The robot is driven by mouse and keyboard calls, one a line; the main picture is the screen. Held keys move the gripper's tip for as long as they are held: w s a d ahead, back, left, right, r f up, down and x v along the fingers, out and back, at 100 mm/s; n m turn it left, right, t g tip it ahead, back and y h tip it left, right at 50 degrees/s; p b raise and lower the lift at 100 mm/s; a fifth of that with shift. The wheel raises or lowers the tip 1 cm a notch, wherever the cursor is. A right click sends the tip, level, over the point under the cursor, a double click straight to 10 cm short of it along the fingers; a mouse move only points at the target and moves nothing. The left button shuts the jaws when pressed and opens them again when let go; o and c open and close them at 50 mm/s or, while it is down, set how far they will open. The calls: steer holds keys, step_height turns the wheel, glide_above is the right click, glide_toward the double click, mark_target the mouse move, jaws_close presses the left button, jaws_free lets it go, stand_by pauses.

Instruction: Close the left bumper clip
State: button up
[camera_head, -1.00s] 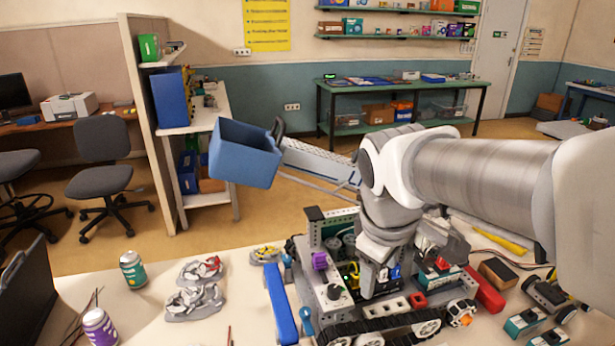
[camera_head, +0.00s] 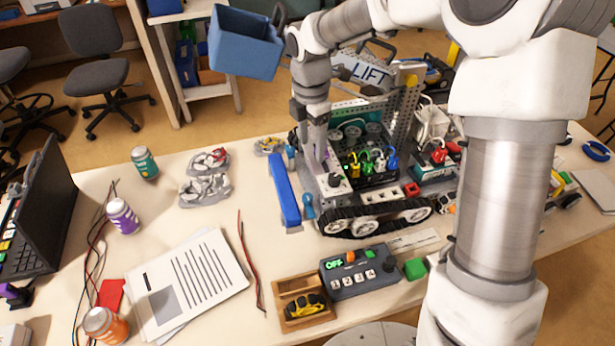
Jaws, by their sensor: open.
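A small tracked robot (camera_head: 375,216) stands on the table, with a long blue bumper (camera_head: 284,190) along its left side. Two small blue clip-like parts sit by the bumper: one at its far end (camera_head: 291,153) and one near its close end (camera_head: 308,206). I cannot tell which is the left bumper clip, or whether either is closed. My gripper (camera_head: 318,165) points down, open, over the tracked robot's left end, right of the bumper. Its fingers hide part of that end, and a bit of purple shows beside them. I see nothing held.
A grey box with a green OFF display (camera_head: 358,270) and a wooden tray (camera_head: 305,304) lie in front. Papers (camera_head: 190,285), wires (camera_head: 248,262) and cans (camera_head: 123,217) lie to the left. A blue bin (camera_head: 246,42) is behind. Some table left of the bumper is clear.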

mark_target(307, 196)
steer(key=shift+n, duration=0.6)
steer(key=f, duration=1.2)
steer(key=a+f, duration=0.1)
steer(key=f, duration=0.5)
steer(key=shift+w+f, duration=0.25)
steer(key=shift+w, duration=0.1)
jaws_close()
